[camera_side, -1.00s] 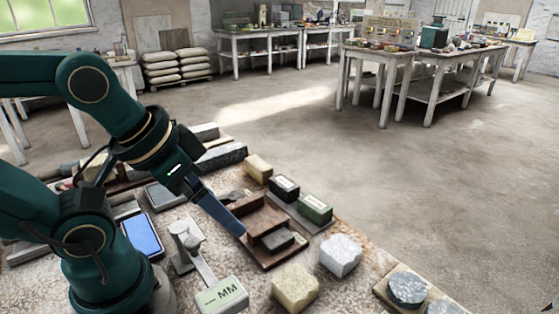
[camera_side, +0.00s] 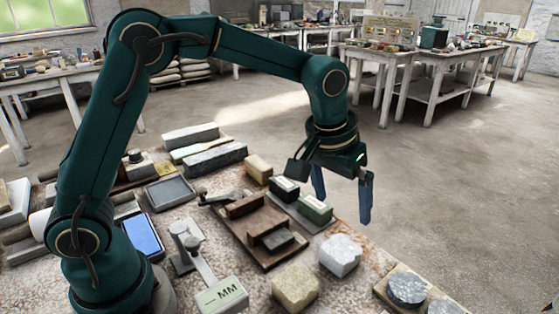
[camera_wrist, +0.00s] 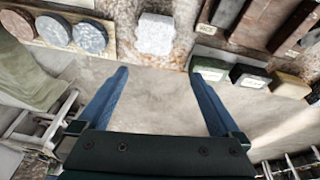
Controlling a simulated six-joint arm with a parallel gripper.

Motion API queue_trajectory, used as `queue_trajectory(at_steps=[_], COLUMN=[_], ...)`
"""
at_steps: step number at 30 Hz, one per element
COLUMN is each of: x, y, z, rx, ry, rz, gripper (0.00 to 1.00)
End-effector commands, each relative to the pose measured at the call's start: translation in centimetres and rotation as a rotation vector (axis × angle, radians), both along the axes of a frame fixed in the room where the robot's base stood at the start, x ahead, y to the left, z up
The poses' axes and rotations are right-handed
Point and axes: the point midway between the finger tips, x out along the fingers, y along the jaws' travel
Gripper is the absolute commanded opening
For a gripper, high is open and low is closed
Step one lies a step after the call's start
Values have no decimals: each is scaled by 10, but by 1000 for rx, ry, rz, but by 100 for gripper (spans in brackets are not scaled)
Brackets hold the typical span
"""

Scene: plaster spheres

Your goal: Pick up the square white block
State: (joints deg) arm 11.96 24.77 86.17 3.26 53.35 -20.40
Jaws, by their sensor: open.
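The square white block (camera_side: 340,254), speckled white-grey stone, sits on the granite-like table near its right edge in the side view. It also shows at the top middle of the wrist view (camera_wrist: 156,34). My gripper (camera_side: 343,206) is open and empty, with its blue fingers pointing down, raised above the block and towards the table's far right edge. In the wrist view the gripper (camera_wrist: 163,76) has its fingers wide apart, with the block beyond the fingertips and between their lines. Nothing touches the block.
A cream block (camera_side: 295,287) stands left of the white block. Green (camera_side: 315,208) and black (camera_side: 284,188) boxes and a brown wooden stand (camera_side: 262,255) are behind it. Round stone discs (camera_side: 407,289) lie on a board at the right. Open floor lies past the table edge.

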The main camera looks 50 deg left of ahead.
Motion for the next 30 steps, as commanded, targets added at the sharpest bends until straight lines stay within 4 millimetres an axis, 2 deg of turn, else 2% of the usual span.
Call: queue_trajectory(at_steps=[1,6,11,18,24,30], x=[2,0,-5,0,2,3], y=[-5,-14,-17,-16,-16,-16], z=[-15,-48,-64,-93,-107,-108], rx=[8,26,34,33,33,32], ry=[31,103,134,133,129,127], rz=[-13,-39,-51,-51,-51,-52], gripper=[100,100,100,100,100,100])
